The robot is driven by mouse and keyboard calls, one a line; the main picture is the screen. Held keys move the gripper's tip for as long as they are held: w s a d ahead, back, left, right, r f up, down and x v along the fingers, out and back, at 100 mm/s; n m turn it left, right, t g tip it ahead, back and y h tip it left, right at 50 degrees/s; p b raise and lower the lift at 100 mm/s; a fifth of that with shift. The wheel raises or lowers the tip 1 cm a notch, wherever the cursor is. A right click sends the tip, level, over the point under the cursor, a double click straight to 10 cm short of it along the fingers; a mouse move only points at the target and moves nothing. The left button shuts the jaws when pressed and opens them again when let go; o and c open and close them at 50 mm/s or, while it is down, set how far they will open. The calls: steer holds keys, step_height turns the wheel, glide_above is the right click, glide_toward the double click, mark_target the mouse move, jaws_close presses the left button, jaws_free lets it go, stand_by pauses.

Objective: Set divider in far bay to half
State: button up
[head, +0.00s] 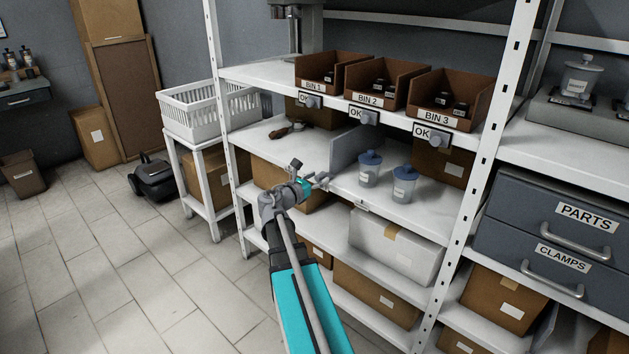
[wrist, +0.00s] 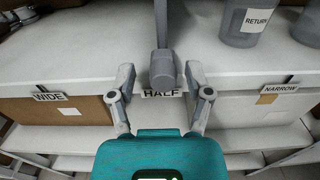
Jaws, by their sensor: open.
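The divider is a grey upright panel (head: 352,148) on the middle shelf of the white rack. In the wrist view its thin edge (wrist: 161,22) runs straight back and ends in a grey knob (wrist: 163,68). My gripper (head: 322,182) is at the shelf's front edge. In the wrist view my gripper (wrist: 161,78) is open, with one finger on each side of the knob and visible gaps. The HALF label (wrist: 160,94) is just below the knob, nearly in line with it and partly covered. The WIDE label (wrist: 48,97) is to the left, the NARROW label (wrist: 281,88) to the right.
Two lidded jars (head: 369,168) (head: 404,184) stand right of the divider; one (wrist: 243,22) reads RETURN. A dark tool (head: 279,133) lies to the left. Several brown bins (head: 320,72) sit on the shelf above. A white post (head: 490,150) bounds the bay's right side.

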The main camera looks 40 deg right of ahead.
steer(key=shift+a, duration=0.1)
steer(key=a, duration=1.1)
steer(key=shift+s+a, duration=0.35)
steer(key=shift+s, duration=0.1)
steer(key=s+a+f+m+y, duration=0.1)
steer(key=a+f+m+y, duration=1)
steer(key=a+f, duration=0.4)
steer(key=s+a+f+m+y, duration=0.1)
steer(key=a+m+y, duration=0.15)
steer(key=a, duration=0.35)
steer(key=s+a+f+m+g+y, duration=0.1)
steer(key=a+m+y, duration=0.15)
steer(key=a, duration=0.35)
steer(key=s+a+f+m+y, duration=0.1)
steer(key=a+f+m+y, duration=0.15)
steer(key=a, duration=0.35)
step_height(320, 180, up, 36)
steer(key=p, duration=3.5)
steer(key=shift+s+a+f, duration=0.15)
steer(key=shift+s+a, duration=0.05)
steer(key=shift+a, duration=0.1)
